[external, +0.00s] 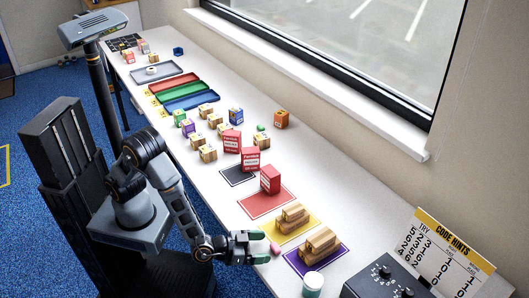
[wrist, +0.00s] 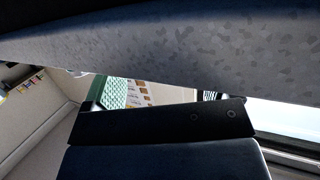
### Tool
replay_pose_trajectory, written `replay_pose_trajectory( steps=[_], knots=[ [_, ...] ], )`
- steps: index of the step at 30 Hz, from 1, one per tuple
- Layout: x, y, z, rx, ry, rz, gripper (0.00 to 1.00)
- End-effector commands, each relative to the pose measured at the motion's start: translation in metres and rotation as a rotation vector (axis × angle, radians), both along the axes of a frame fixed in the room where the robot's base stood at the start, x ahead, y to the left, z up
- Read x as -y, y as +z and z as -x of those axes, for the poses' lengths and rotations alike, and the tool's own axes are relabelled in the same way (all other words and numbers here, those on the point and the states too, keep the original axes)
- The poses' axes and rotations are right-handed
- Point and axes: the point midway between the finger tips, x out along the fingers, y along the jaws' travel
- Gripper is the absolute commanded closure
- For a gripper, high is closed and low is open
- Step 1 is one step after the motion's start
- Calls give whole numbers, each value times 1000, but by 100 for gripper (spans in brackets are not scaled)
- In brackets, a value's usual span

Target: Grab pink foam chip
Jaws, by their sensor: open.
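A small pink foam chip (external: 275,248) lies on the white table in the external view, between the yellow mat (external: 313,224) and my gripper. My gripper (external: 263,247) is low over the table's near edge, with its two dark, green-marked fingers spread apart. The chip is just off the fingertips, near the opening between them; I cannot tell whether it touches either finger. The gripper looks empty. In the wrist view large dark surfaces fill most of the picture, and I cannot make out the chip there.
Wooden block stacks stand on the yellow mat and the purple mat (external: 290,256). A white-lidded jar (external: 313,281) and a black control box (external: 372,286) stand at the near right. A red carton (external: 270,180) stands on the red mat (external: 248,205). Several cartons and trays line the far table.

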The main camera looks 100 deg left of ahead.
Motion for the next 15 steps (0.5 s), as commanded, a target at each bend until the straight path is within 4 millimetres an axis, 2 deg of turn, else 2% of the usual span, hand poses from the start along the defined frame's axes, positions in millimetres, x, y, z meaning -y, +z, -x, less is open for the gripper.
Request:
replay_pose_trajectory(
  steps=[6, 15],
  knots=[
    [-10, -5, -23, 0, 0, 0, 18],
    [-12, -7, -28, -1, -1, 1, 18]
  ],
)
